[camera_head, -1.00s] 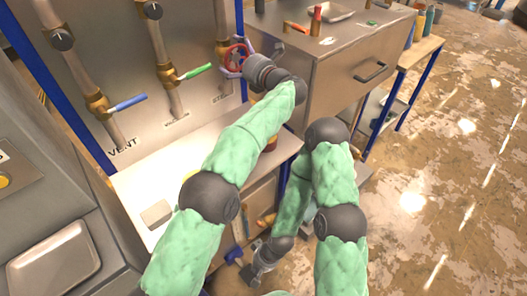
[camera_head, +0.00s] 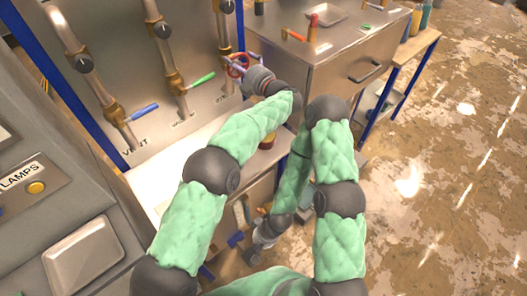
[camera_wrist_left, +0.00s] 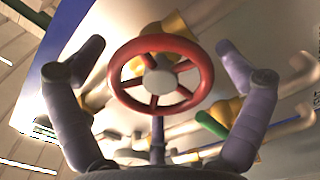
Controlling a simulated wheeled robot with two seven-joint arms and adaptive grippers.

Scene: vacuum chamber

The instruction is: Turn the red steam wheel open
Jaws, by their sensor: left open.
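The red steam wheel (camera_head: 235,68) is on the right-hand pipe of the steel panel. In the left wrist view the wheel (camera_wrist_left: 125,84) faces me, with its grey hub and red spokes in clear sight. My left gripper (camera_head: 238,66) is at the wheel. In the wrist view the left gripper (camera_wrist_left: 159,47) is open, with one finger on each side of the rim and a visible gap at both sides. My right gripper (camera_head: 256,244) hangs low beside the bench, and its fingers are too small to read.
Left of the wheel are a green-handled valve (camera_head: 202,80) and a blue-handled valve (camera_head: 144,111). A white-topped bench (camera_head: 150,180) lies below the panel. A steel cabinet (camera_head: 330,75) with tools on top stands close on the right. Open floor (camera_head: 440,180) lies farther right.

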